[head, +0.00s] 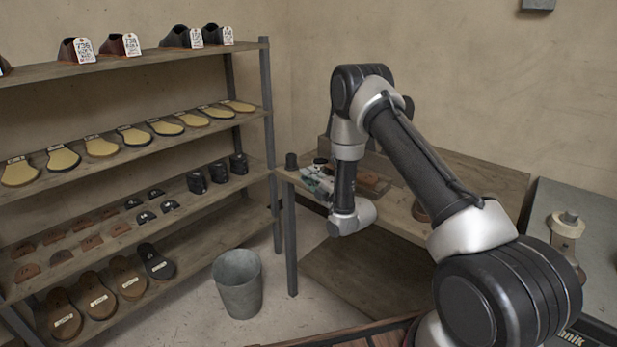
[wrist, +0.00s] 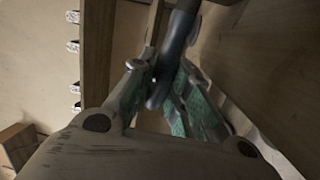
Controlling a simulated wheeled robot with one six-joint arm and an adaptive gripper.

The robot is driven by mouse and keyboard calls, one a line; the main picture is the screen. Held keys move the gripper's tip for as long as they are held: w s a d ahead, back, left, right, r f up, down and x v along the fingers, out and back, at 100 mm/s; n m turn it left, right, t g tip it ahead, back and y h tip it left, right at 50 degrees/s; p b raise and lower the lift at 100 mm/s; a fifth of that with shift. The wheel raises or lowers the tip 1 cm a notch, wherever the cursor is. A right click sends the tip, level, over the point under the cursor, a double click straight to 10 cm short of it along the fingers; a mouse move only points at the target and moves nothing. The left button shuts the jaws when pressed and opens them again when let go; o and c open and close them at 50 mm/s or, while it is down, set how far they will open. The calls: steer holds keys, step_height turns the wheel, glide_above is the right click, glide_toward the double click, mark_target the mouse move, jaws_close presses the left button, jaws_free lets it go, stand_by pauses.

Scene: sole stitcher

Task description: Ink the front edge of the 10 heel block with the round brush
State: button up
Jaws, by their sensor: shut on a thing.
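My gripper (head: 317,184) is at the left end of the workbench, low over its top. In the wrist view, its green-padded fingers (wrist: 155,88) are shut on a dark, slim, rod-like thing (wrist: 178,45). It looks like the handle of the round brush, but its bristles cannot be made out. Small brown and black heel pieces (head: 88,243) stand in rows on the shelf rack at left. Their marks are too small to read, so I cannot tell which is the 10 heel block.
A dark cup (head: 291,161) stands at the bench's left corner. Brown blocks (head: 371,183) lie behind my gripper on the workbench (head: 396,212). The shelf rack (head: 264,130) holds shoes, insoles and soles. A grey bucket (head: 238,287) stands on the floor between rack and bench.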

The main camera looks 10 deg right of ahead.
steer(key=shift+d+r+v, duration=0.1)
steer(key=shift+d+v, duration=0.05)
steer(key=shift+v, duration=1.05)
steer(key=shift+d+r+v, duration=0.1)
steer(key=shift+d+v, duration=0.1)
steer(key=shift+v, duration=1)
steer(key=shift+d, duration=0.1)
steer(key=shift+s, duration=0.1)
steer(key=s+a+r, duration=0.4)
steer(key=a, duration=0.1)
steer(key=shift+a, duration=0.35)
